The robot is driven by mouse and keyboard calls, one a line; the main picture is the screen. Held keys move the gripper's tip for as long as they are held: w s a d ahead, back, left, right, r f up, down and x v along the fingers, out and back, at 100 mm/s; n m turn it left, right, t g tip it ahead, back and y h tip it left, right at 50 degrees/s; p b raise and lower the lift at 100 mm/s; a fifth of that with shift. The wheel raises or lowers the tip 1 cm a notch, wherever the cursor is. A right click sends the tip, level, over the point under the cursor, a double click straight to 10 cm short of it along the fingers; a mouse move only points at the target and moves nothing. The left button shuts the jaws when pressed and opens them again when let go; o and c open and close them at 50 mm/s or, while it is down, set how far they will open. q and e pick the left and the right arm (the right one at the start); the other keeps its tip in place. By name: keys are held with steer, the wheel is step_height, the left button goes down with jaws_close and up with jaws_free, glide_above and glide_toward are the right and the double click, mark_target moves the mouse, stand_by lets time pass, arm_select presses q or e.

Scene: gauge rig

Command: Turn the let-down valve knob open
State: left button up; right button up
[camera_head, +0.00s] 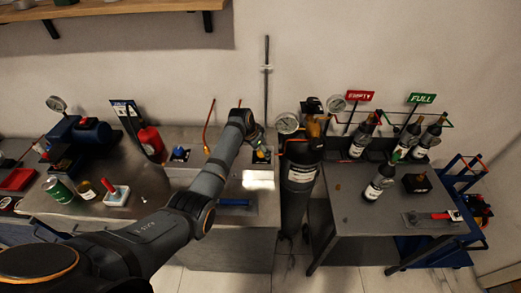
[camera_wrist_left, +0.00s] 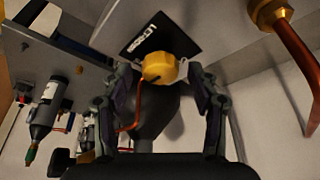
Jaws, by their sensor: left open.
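The let-down valve knob is a round yellow knob (camera_wrist_left: 159,68) in the middle of the left wrist view. A dark plate with white lettering (camera_wrist_left: 150,40) sits behind it. My left gripper (camera_wrist_left: 162,78) is open, with one finger on each side of the knob in the picture and gaps showing at both sides. I cannot tell if the fingertips reach past the knob. In the head view, my left gripper (camera_head: 257,142) is at the back of the grey bench, by a small blue and yellow fitting (camera_head: 261,156). My right gripper is not in view.
A copper pipe with a brass fitting (camera_wrist_left: 292,42) stands close at the right. A black cylinder (camera_head: 299,190) with gauges stands right of the bench. A red container (camera_head: 151,141) stands left. A table with bottles (camera_head: 365,228) is farther right.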

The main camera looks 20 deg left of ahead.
arm_select(q)
steer(key=c, duration=1.2)
steer(key=shift+r, duration=0.1)
